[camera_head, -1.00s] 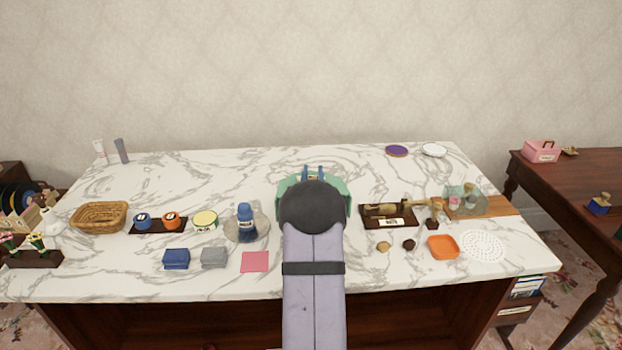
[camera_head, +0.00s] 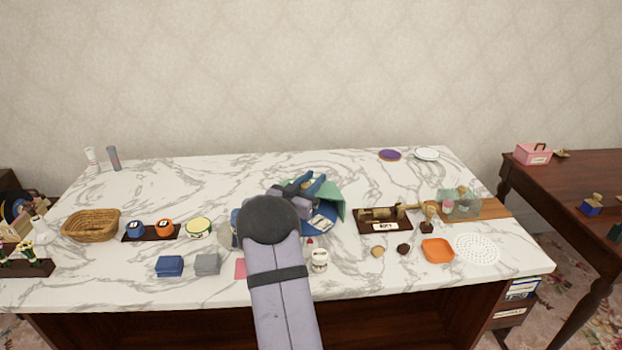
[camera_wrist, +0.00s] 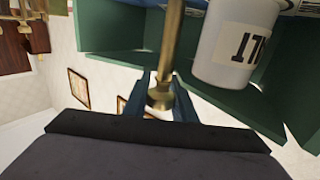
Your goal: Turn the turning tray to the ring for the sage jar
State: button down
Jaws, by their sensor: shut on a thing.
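In the head view my gripper (camera_head: 313,186) is at the green housing (camera_head: 335,197), right of the arm's dark joint. In the wrist view my gripper (camera_wrist: 160,103) is shut on an upright brass post (camera_wrist: 170,55). A white jar (camera_wrist: 231,45) with a black-lettered label stands beside the post, partly cut off; its lettering is turned and I cannot read it fully. Green walls (camera_wrist: 115,28) stand around it. A blue rounded surface (camera_head: 315,229), seemingly the turning tray, shows below the housing. I cannot make out the sage ring; my arm covers part of the tray.
A small white pot (camera_head: 319,260) with dark marks stands just right of my arm, near the front. A dark wooden stand (camera_head: 382,226) is to the right, an orange dish (camera_head: 437,250) beyond it. A wicker basket (camera_head: 92,225) is left. The back of the counter is mostly clear.

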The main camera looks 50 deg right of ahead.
aim_at(302, 188)
jog(key=shift+s+r+m+g+p, duration=0.1)
jog(key=shift+s+m+g+p, duration=0.1)
jog(key=shift+m+g, duration=0.6)
jog(key=shift+s+f+m+g+p, duration=0.1)
jog(key=shift+s+m+g+p, duration=0.25)
jog(key=shift+g, duration=0.85)
jog(key=shift+s+r+m+g+p, duration=0.1)
jog(key=shift+m+g, duration=0.55)
jog(key=shift+g, duration=0.35)
jog(key=shift+s+m+g, duration=0.1)
jog(key=shift+m+g, duration=0.2)
jog(key=c, duration=1.5)
grip_release()
jog(key=shift+o, duration=0.2)
jog(key=shift+a, duration=0.1)
jog(key=shift+w+a+b, duration=0.15)
jog(key=shift+w+a, duration=0.1)
jog(key=shift+a, duration=0.9)
jog(key=shift+w+a+b, duration=0.2)
jog(key=shift+a, duration=1)
jog(key=shift+w+a+b, duration=0.15)
jog(key=shift+w+a, duration=0.1)
jog(key=shift+a, duration=0.9)
